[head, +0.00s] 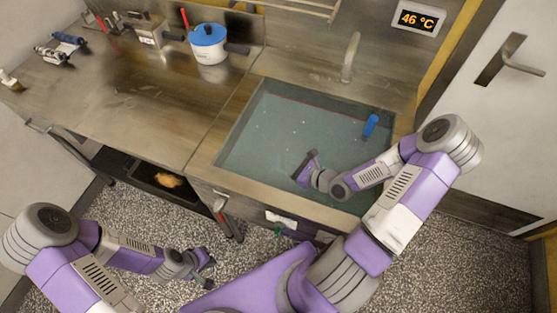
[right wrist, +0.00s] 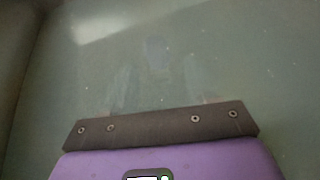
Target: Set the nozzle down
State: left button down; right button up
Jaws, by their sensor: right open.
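No thing in view can be identified for sure as the nozzle. A blue cylinder (head: 371,125) stands at the right side of the water-filled sink (head: 232,140); I cannot tell whether it is the nozzle. My right gripper (head: 308,164) is open over the sink, left of the blue cylinder and apart from it. In the right wrist view, only the gripper's dark mounting bar (right wrist: 160,122) and the hazy water show, with nothing held. My left gripper (head: 208,272) hangs low over the speckled floor in front of the counter. It looks open and empty.
A white pot with a blue lid (head: 208,38) stands at the back of the counter, left of the sink. A faucet (head: 350,58) rises behind the sink. A wall display (head: 417,19) reads 46 °C. A dark tray (head: 150,178) sits under the counter. The counter's middle is clear.

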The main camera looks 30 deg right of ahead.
jog(key=shift+p+v, duration=0.5)
jog(key=shift+v, duration=1.15)
